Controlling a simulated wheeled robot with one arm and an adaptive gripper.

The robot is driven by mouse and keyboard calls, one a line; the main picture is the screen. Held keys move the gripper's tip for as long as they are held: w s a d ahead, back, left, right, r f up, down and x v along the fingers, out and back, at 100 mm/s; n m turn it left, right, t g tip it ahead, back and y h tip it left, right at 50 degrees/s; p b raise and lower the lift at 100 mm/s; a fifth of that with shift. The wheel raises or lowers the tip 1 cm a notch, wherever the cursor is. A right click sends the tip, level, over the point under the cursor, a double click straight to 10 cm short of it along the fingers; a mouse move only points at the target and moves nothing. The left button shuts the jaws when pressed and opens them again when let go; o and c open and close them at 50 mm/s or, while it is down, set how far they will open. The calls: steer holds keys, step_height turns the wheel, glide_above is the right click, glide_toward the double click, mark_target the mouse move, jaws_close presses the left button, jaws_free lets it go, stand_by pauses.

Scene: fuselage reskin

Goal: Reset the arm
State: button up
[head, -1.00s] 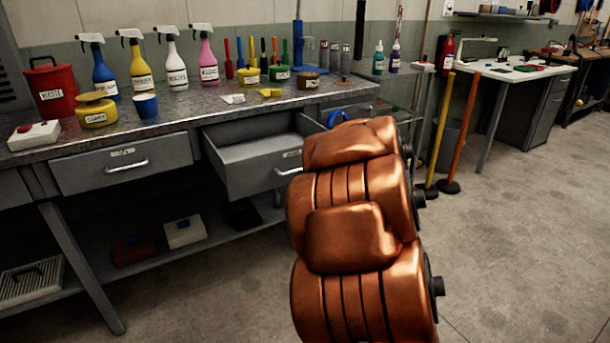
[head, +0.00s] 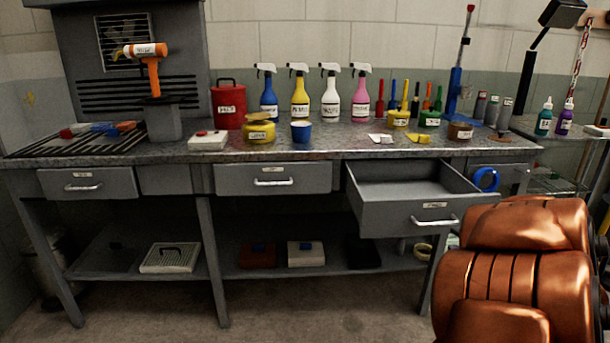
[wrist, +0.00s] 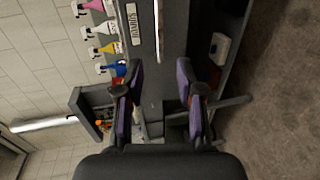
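My arm (head: 520,265) shows as copper-coloured links at the lower right of the head view, in front of the bench's right end. My gripper is outside the head view. In the wrist view my gripper (wrist: 158,85) has its two dark, purple-sided fingers spread apart, with nothing between them. Its view is turned sideways, with the bench front and a drawer handle (wrist: 157,30) beyond the fingers.
A grey workbench (head: 350,150) runs along the wall, with its right drawer (head: 410,205) pulled open. Several spray bottles (head: 330,98), a red canister (head: 228,105) and tools stand on top. An orange-handled tool (head: 145,55) is at left. Floor (head: 300,310) in front is clear.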

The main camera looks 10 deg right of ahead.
steer(key=shift+w, duration=0.1)
steer(key=s+a+f+m+g+y, duration=0.1)
steer(key=s+a+f+m+g, duration=0.3)
steer(key=s+a+m+g, duration=0.8)
steer(key=s+a+f+m+g+y, duration=0.2)
steer(key=s+a+f+m+g, duration=0.3)
steer(key=s+a, duration=1.3)
step_height(320, 180, up, 26)
steer(key=a+n+p, duration=0.1)
steer(key=a+p, duration=0.1)
steer(key=p, duration=2.1)
steer(key=shift+f, duration=0.2)
steer(key=shift+w, duration=0.1)
